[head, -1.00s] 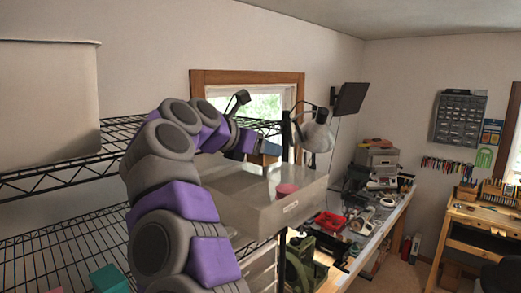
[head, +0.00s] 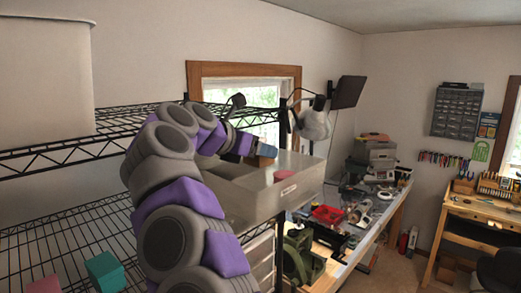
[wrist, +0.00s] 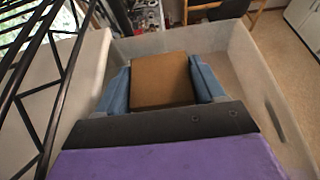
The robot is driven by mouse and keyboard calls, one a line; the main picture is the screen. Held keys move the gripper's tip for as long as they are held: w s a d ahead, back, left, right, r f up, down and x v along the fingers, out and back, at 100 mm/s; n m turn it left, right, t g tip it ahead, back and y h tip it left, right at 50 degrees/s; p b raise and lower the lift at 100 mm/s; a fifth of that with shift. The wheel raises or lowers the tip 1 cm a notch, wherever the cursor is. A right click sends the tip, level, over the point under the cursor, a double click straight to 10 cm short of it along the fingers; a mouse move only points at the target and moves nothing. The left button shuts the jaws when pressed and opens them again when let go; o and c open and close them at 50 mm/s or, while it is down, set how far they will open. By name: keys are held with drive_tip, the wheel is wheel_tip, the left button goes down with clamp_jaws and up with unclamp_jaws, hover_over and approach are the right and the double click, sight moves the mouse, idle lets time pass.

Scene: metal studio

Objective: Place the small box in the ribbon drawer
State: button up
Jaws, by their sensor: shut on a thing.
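The small box (wrist: 160,80) is brown and sits between the two blue finger pads of my gripper (wrist: 162,85) in the wrist view. My gripper is shut on it. I cannot tell how far the box is above the drawer floor.
A pink round thing (head: 285,174) is inside the drawer. Black wire shelves (head: 60,150) stand left, with a white bin (head: 45,75) above and a teal box (head: 105,271) and pink box (head: 43,283) below. A desk lamp (head: 313,122) stands behind the drawer.

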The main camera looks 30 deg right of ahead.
drive_tip(key=a, duration=0.2)
drive_tip(key=shift+a+f, duration=0.25)
drive_tip(key=shift+a, duration=0.05)
drive_tip(key=o, duration=0.6)
drive_tip(key=shift+a, duration=0.2)
drive_tip(key=shift+o, duration=0.6)
drive_tip(key=o, duration=0.3)
drive_tip(key=shift+d, duration=1.45)
drive_tip(key=shift+a+r, duration=0.15)
drive_tip(key=shift+r, duration=0.05)
drive_tip(key=p+v, duration=0.1)
drive_tip(key=v, duration=1.2)
drive_tip(key=shift+a+r, duration=0.2)
drive_tip(key=shift+a, duration=0.05)
drive_tip(key=shift+w+a, duration=0.15)
